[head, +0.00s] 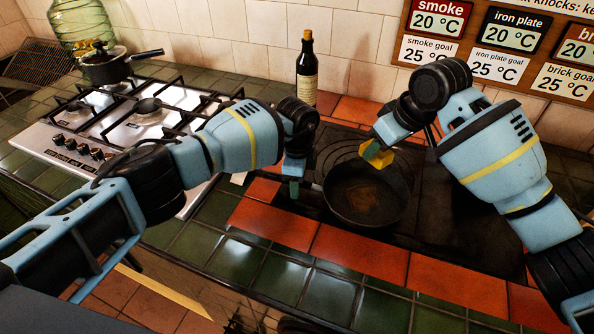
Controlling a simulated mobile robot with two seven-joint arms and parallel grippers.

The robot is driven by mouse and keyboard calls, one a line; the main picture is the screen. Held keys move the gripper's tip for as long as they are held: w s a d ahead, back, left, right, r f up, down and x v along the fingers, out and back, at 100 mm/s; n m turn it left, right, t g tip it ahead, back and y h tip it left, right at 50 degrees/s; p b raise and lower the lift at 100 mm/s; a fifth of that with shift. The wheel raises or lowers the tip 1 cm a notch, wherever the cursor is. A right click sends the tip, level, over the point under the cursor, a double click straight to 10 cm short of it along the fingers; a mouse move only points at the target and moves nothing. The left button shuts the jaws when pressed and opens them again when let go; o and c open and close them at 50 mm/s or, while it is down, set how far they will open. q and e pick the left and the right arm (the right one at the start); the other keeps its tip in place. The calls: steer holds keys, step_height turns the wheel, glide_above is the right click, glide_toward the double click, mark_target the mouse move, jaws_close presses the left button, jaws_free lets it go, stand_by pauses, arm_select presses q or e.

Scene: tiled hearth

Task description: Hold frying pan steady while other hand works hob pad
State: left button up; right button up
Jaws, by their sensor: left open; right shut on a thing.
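The black frying pan (365,214) sits flat on the dark ringed plate (345,150), with a brownish patch on its inside bottom. My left gripper (293,187) is open, fingers pointing down just left of the pan's rim. The pan's handle is not clearly seen; it may be hidden by that gripper, and I cannot tell whether the fingers touch it. My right gripper (377,155) is shut on a small yellow pad (379,165) at the pan's far rim. I cannot tell whether the pad touches the pan.
A dark bottle (307,78) stands behind the plate. A steel gas hob (110,138) with a small black saucepan (108,70) lies at left, beside a green glass jar (82,22). Temperature signs (500,50) hang on the wall. Red tiles (368,250) in front are clear.

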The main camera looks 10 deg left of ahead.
arm_select(q)
steer(key=shift+f, duration=0.25)
jaws_close()
stand_by(1.2)
